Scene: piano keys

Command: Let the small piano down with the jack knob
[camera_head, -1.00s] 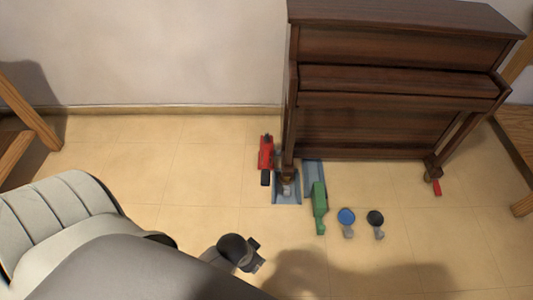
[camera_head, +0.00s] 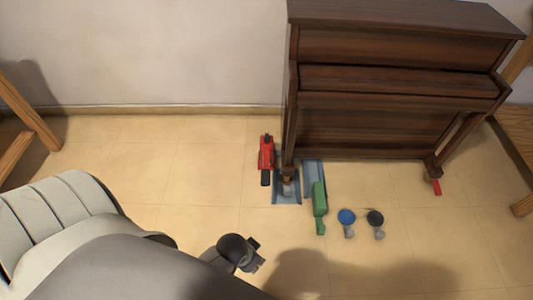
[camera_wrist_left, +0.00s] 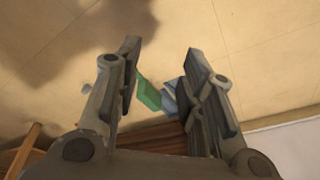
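The small dark-brown upright piano (camera_head: 380,125) stands against the wall at the right. A red jack-like tool (camera_head: 266,155) with dark ends is on the floor beside its left front leg (camera_head: 288,170); I cannot tell which part is the jack knob. My left gripper (camera_head: 253,256) is in front of the piano, well apart from the red tool. In the left wrist view the left gripper (camera_wrist_left: 163,50) is open, with nothing between its fingers. My right gripper is out of view.
Blue plates (camera_head: 286,198) lie under and beside the left leg. A green tool (camera_head: 319,207), a blue round-topped piece (camera_head: 346,217) and a black one (camera_head: 376,218) are in front. A small red piece (camera_head: 437,187) is by the right leg.

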